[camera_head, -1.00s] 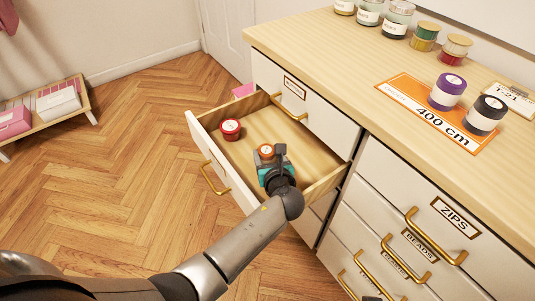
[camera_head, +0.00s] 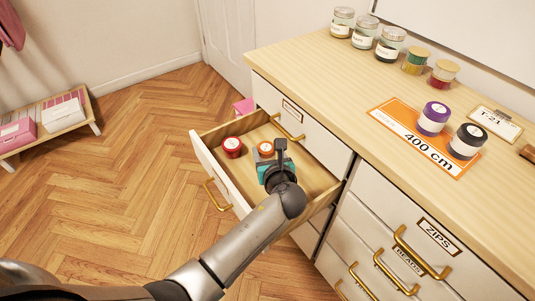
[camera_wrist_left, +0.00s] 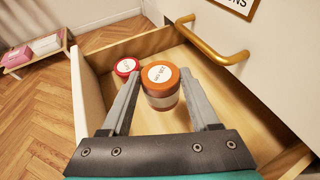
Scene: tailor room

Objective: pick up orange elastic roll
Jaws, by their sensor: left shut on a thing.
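The orange elastic roll (camera_head: 265,148) has an orange top with a white label. My left gripper (camera_wrist_left: 160,82) is shut on it, with one finger on each side, as the left wrist view shows (camera_wrist_left: 163,93). In the head view the left gripper (camera_head: 271,164) and roll are over the open drawer (camera_head: 309,168), inside its outline. The roll appears raised above the drawer bottom; its exact height is hard to tell. A red roll (camera_head: 232,147) is in the drawer, left of the orange one, and shows in the wrist view (camera_wrist_left: 126,67). My right gripper is out of view.
The wooden counter (camera_head: 330,85) to the right holds several jars and rolls. A purple roll (camera_head: 433,118) and a black roll (camera_head: 467,141) are by an orange 400 cm sheet (camera_head: 400,119). The drawer's walls surround the gripper. A low shelf (camera_head: 60,125) stands far left.

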